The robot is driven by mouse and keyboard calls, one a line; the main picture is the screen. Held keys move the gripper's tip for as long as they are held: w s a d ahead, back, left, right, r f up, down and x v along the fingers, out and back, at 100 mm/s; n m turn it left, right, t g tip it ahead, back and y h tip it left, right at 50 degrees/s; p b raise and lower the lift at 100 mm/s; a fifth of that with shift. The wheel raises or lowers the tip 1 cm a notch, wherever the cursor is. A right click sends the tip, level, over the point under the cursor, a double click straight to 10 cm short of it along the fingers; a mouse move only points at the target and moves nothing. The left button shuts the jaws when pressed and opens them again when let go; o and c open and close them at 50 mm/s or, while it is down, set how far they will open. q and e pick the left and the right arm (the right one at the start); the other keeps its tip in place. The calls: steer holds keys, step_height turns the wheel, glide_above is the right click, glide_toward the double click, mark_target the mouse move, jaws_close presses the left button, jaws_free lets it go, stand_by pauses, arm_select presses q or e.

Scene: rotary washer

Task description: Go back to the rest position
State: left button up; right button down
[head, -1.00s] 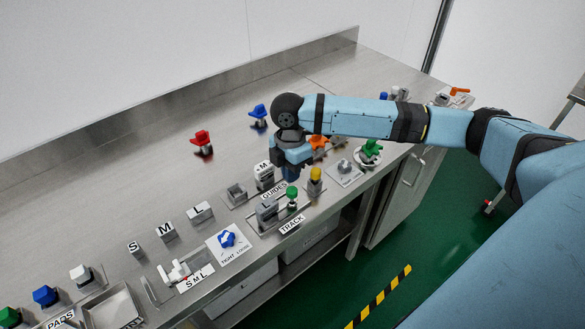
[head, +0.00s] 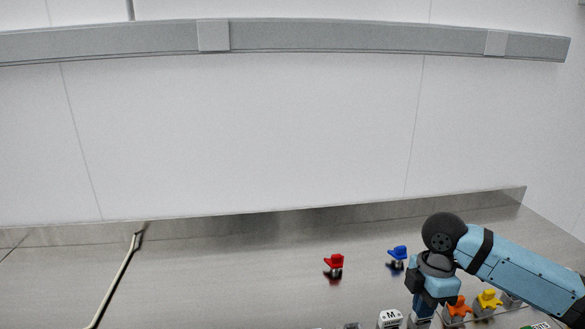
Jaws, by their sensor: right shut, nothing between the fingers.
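My right gripper (head: 421,312) hangs down from the blue arm at the lower right of the head view, over the front part of the steel workbench. It is shut and empty. Its fingertips are near the bottom edge of the picture, to the right of the grey block marked M (head: 390,318). My left gripper is not in view.
A red-topped part (head: 334,265) and a blue-topped part (head: 398,256) stand on the steel bench (head: 230,275). Orange (head: 458,307) and yellow (head: 487,300) parts are close right of the gripper. A white wall with a grey rail (head: 330,40) rises behind.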

steer(key=s+a+f+m+t+y, duration=0.3)
steer(key=s+a+f+m, duration=0.2)
steer(key=s+a+f, duration=0.6)
steer(key=s+d+f+m+t+h, duration=0.1)
steer(key=s+d+m+h, duration=0.1)
steer(key=s+d+m, duration=0.35)
steer(key=s+d+f+m+t+h, duration=0.1)
steer(key=s+d+m+h, duration=0.1)
steer(key=s+m, duration=0.6)
steer(key=w+a+f+n+t+y+p, duration=0.2)
steer(key=w+a+f+t+y+p, duration=0.1)
steer(key=p, duration=0.6)
steer(key=shift+w+a+f+n+t, duration=0.35)
steer(key=shift+w+a+f+t, duration=0.65)
steer(key=shift+a+t, duration=0.85)
steer(key=shift+d+r, duration=0.1)
steer(key=shift+d, duration=0.05)
